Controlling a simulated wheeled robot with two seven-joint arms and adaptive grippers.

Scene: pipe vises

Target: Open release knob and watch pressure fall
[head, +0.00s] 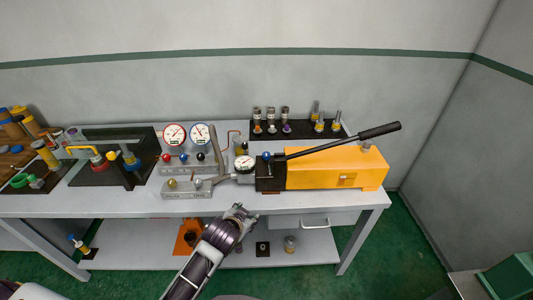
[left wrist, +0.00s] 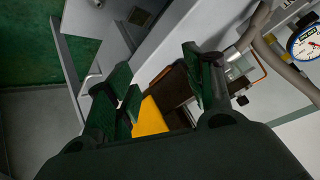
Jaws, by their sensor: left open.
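The hydraulic hand pump has a yellow body (head: 335,168), a black end block (head: 269,178) and a long black-gripped lever (head: 350,138) angled up to the right. A blue knob (head: 267,155) sits on top of the block; I cannot tell if it is the release knob or how far it is turned. A white-faced gauge (head: 244,163) stands left of the block; its reading is too small to tell. My left gripper (head: 241,209) is open and empty at the table's front edge, below the block. In the left wrist view, its fingers (left wrist: 158,80) frame part of the yellow pump (left wrist: 150,120) without visible contact.
A red-rimmed gauge (head: 174,134) and a blue-rimmed gauge (head: 200,134) stand over a valve manifold (head: 188,170). Grey hoses run beside the pump. A black tray (head: 296,130) of fittings lies behind it. Vises and pipe parts crowd the left. A drawer (head: 314,222) hangs below.

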